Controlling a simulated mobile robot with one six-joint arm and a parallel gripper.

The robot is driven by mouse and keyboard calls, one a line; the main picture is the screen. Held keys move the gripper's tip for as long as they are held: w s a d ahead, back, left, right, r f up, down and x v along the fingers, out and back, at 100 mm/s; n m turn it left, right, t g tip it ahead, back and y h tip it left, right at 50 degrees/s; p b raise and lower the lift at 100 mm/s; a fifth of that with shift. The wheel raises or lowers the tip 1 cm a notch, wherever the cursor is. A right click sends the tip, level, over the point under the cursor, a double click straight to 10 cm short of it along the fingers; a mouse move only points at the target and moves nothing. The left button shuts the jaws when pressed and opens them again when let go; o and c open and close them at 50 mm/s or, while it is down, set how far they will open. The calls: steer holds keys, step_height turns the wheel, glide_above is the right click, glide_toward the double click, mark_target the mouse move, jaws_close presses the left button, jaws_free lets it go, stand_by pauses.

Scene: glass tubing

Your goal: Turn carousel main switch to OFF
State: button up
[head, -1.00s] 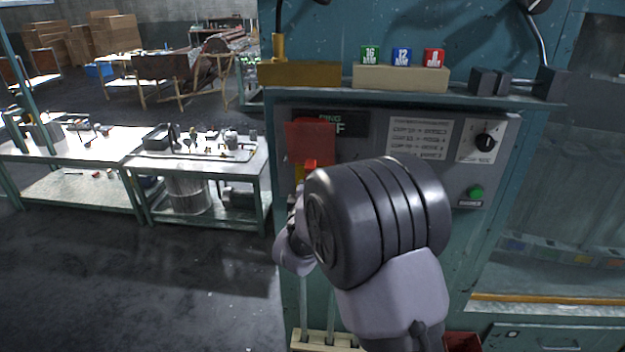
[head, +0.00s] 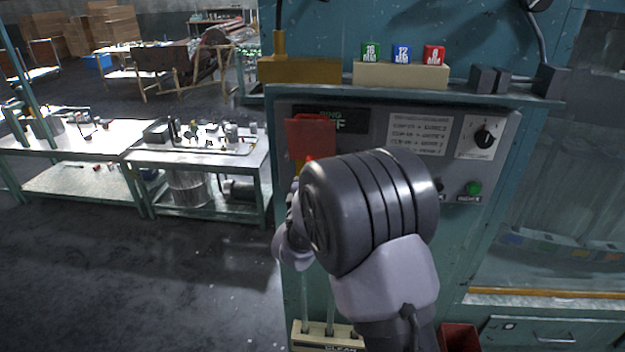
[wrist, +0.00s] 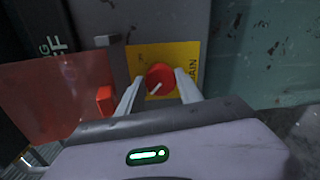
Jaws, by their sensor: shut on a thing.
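The main switch is a round red knob (wrist: 160,78) with a white pointer line, on a yellow plate (wrist: 184,55) marked "MAIN" in the wrist view. The line slants toward lower left there. My gripper (wrist: 159,88) has one finger on each side of the knob and is shut on it. In the head view, my dark wrist and arm hide the knob and fingertips. A raised red translucent cover (head: 311,138) is on the grey control panel (head: 370,128); it also shows at left in the wrist view (wrist: 58,92).
A black selector knob (head: 485,138) and a green button (head: 473,188) are on the panel's right. Numbered blocks stand on a cream holder (head: 400,76) above. A workbench (head: 205,160) stands left; dark floor lies before it.

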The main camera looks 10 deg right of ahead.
steer(key=o, duration=1.4)
steer(key=shift+c, duration=0.2)
